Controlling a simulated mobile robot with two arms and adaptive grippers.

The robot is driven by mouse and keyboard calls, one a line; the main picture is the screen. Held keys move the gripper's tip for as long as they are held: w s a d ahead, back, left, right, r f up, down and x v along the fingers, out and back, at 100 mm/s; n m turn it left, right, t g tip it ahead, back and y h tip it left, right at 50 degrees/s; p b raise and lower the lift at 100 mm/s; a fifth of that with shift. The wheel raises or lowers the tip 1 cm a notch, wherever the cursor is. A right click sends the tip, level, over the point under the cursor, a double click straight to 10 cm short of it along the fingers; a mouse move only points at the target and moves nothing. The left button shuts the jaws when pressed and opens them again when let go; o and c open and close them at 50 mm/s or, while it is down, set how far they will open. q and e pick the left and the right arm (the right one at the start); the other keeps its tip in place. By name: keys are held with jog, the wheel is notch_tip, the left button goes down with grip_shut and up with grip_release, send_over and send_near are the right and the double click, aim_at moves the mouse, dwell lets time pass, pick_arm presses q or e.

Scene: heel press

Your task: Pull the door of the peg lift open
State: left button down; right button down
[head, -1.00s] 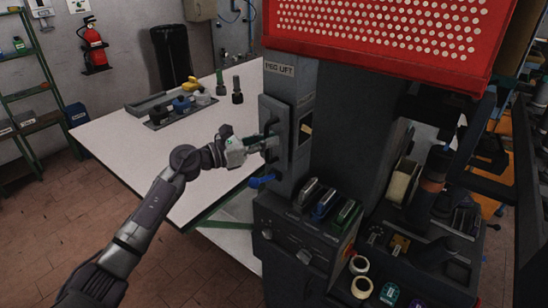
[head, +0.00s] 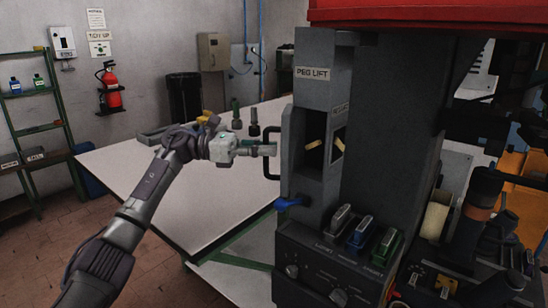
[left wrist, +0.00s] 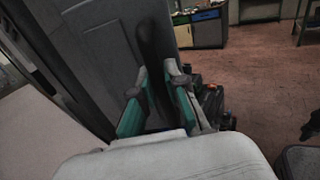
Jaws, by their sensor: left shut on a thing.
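The peg lift (head: 313,88) is a tall dark grey column with a "PEG LIFT" label. Its grey door (head: 292,135) is on the left side and appears partly open, with an opening and a yellowish piece (head: 313,145) showing beside it. A black bar handle (head: 266,166) sticks out from the door. My left gripper (head: 270,149) is shut on this handle. In the left wrist view its teal-padded fingers (left wrist: 155,105) close around the dark handle (left wrist: 153,45), beside the grey door panel (left wrist: 95,45). My right gripper is out of view.
A blue lever (head: 291,202) juts out below the door. A control box (head: 325,262) with several coloured switches stands below the lift. A white table (head: 190,200) behind my left arm holds dark pegs and a tray. Open floor lies at left.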

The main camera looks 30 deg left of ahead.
pick_arm(q)
jog(key=shift+w+a+m+g+h, duration=0.1)
jog(key=shift+w+a+m+g, duration=0.2)
jog(key=shift+a, duration=0.4)
jog(key=shift+w+a+m+g+h, duration=0.15)
jog(key=shift+w+a+g, duration=0.25)
jog(key=shift+a, duration=0.35)
jog(key=shift+w+a+m+g+h, duration=0.1)
jog(key=shift+w+a+m+g, duration=0.25)
jog(key=shift+a, duration=0.35)
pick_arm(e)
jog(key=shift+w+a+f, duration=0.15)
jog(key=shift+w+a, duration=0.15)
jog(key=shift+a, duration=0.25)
pick_arm(q)
jog(key=c, duration=1.2)
grip_release()
jog(key=shift+w, duration=0.15)
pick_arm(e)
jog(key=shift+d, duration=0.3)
